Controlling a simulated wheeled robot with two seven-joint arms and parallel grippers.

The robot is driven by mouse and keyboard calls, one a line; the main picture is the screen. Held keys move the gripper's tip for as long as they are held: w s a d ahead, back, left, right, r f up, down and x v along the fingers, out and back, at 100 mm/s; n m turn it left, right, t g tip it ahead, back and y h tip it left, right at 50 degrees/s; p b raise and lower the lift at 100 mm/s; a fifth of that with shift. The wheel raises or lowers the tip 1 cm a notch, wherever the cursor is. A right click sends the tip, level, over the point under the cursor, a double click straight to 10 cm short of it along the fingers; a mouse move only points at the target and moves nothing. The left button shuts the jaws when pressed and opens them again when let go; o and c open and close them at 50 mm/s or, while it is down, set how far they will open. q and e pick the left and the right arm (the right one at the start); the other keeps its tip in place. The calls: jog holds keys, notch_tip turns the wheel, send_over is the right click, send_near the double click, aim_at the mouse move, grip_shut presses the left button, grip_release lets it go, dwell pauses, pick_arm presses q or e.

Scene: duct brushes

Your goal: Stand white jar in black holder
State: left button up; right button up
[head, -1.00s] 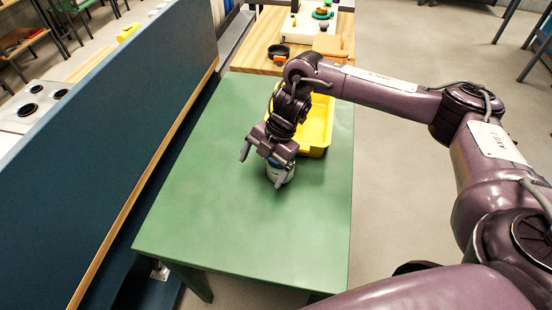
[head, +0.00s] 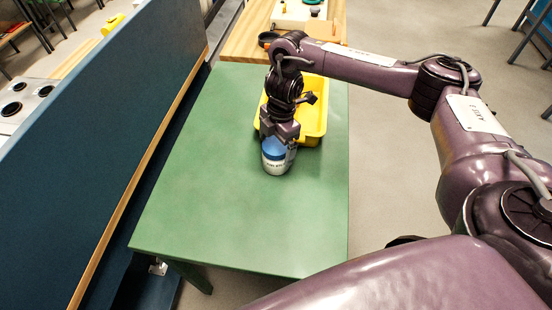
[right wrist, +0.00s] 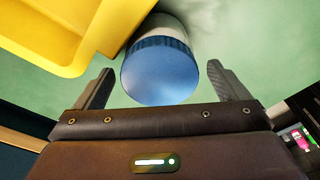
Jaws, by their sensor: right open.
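A white jar (head: 277,164) with a blue lid stands upright on the green table, just in front of the yellow tray. Its blue lid (right wrist: 160,75) fills the middle of the right wrist view. My right gripper (head: 280,138) is above the jar, pointing down. Its two fingers are open, one on each side of the lid, with gaps visible in the wrist view. A dark round dish (head: 267,38) sits on the wooden table behind; I cannot tell whether it is the black holder. My left gripper is not in view.
The yellow tray (head: 316,122) is right behind the jar and beside my right gripper. A blue partition (head: 90,130) runs along the table's left side. The front of the green table (head: 230,225) is clear. A wooden table (head: 238,42) adjoins at the back.

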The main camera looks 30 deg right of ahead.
jog(key=shift+w+f, duration=0.1)
jog(key=shift+f, duration=0.1)
jog(key=shift+c, duration=0.9)
jog(key=c, duration=1.2)
jog(key=shift+c, duration=0.9)
jog(key=shift+r, duration=0.1)
jog(key=shift+r, duration=0.1)
